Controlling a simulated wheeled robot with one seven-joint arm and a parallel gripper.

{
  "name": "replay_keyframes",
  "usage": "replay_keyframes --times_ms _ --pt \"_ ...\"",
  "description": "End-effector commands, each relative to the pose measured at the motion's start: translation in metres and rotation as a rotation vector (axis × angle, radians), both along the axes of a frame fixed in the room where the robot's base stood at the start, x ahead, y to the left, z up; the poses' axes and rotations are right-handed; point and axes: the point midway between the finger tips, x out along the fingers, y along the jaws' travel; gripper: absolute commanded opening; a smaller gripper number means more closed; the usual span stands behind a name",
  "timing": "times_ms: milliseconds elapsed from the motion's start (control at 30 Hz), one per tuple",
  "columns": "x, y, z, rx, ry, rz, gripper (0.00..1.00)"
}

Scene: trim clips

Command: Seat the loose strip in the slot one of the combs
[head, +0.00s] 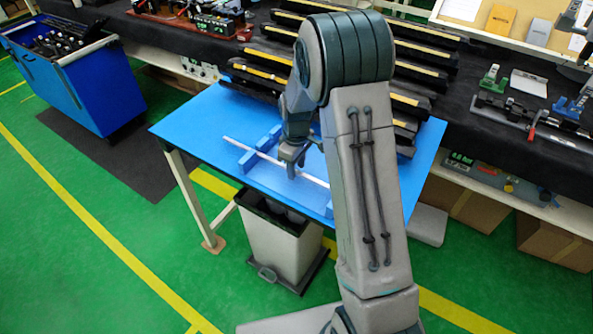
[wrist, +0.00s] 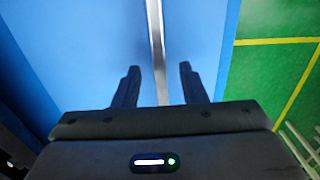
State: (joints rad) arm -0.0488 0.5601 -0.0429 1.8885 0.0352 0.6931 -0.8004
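The loose strip (head: 245,147) is a thin white bar across the blue table, running from upper left to lower right. A blue comb (head: 248,161) stands under or against its left part; I cannot tell whether the strip sits in a slot. A second comb is not clearly seen, as my arm hides part of the table. My gripper (head: 291,172) is low over the strip, right of the comb. In the wrist view my gripper (wrist: 157,70) is open, and the strip (wrist: 155,30) passes between its fingers with gaps on both sides.
The blue table (head: 190,128) has bare room at its left and front. Black racks with yellow edges (head: 262,75) stand behind it. A grey bin (head: 275,245) is below its front edge. A blue cart (head: 75,85) stands at the left.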

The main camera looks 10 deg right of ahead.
Motion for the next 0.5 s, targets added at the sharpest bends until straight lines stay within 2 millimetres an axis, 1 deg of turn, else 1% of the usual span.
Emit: replay_keyframes --times_ms 67,167,200,233,500 --pt "-0.0001 0.0001 0.0001 0.0 0.0 0.0 0.38" --pt "-0.0001 0.0001 0.0002 0.0 0.0 0.0 0.13" --pt "-0.0001 0.0001 0.0002 0.0 0.0 0.0 0.02" --pt "-0.0001 0.0001 0.0003 0.0 0.0 0.0 0.0" --pt "-0.0001 0.0001 0.0006 0.0 0.0 0.0 0.0"
